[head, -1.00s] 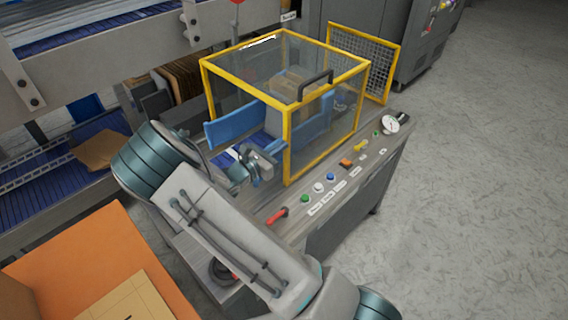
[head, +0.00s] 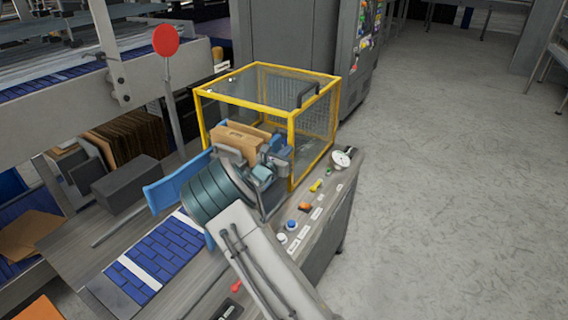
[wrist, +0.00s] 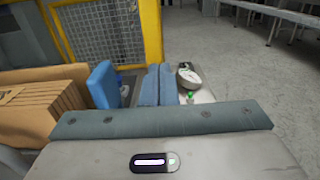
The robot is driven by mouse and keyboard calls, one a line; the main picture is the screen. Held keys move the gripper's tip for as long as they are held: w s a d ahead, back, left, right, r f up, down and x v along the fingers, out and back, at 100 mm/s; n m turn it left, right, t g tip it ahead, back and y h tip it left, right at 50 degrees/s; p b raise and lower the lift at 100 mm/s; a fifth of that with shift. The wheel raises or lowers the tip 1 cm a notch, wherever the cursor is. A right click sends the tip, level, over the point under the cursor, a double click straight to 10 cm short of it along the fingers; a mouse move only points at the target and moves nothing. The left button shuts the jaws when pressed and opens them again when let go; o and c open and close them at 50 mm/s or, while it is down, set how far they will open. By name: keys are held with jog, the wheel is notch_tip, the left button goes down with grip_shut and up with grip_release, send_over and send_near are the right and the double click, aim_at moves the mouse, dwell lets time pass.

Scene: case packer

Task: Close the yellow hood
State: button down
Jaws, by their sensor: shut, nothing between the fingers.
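The yellow hood (head: 246,107) is a clear-sided box with a yellow frame, at the far end of the machine bench in the head view. A dark handle (head: 307,94) sits on its top edge at the right. Yellow framing with mesh behind (wrist: 105,35) fills the upper left of the wrist view. My gripper (wrist: 158,72) is shut and empty, its two blue-grey fingers side by side. In the head view my wrist is at the hood's near side; it hides the fingertips, and I cannot tell whether they touch the frame.
A brown carton (head: 238,139) stands beside my wrist, near a blue plate (head: 172,188). Buttons and a round gauge (head: 342,157) line the bench's right edge. A red disc (head: 166,40) on a post stands at the left. The floor on the right is clear.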

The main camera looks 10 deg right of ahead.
jog(key=shift+w+d+r, duration=0.2)
jog(key=shift+w+d, duration=0.05)
jog(key=shift+d, duration=0.05)
jog(key=shift+d+r, duration=0.1)
jog(key=shift+d, duration=0.05)
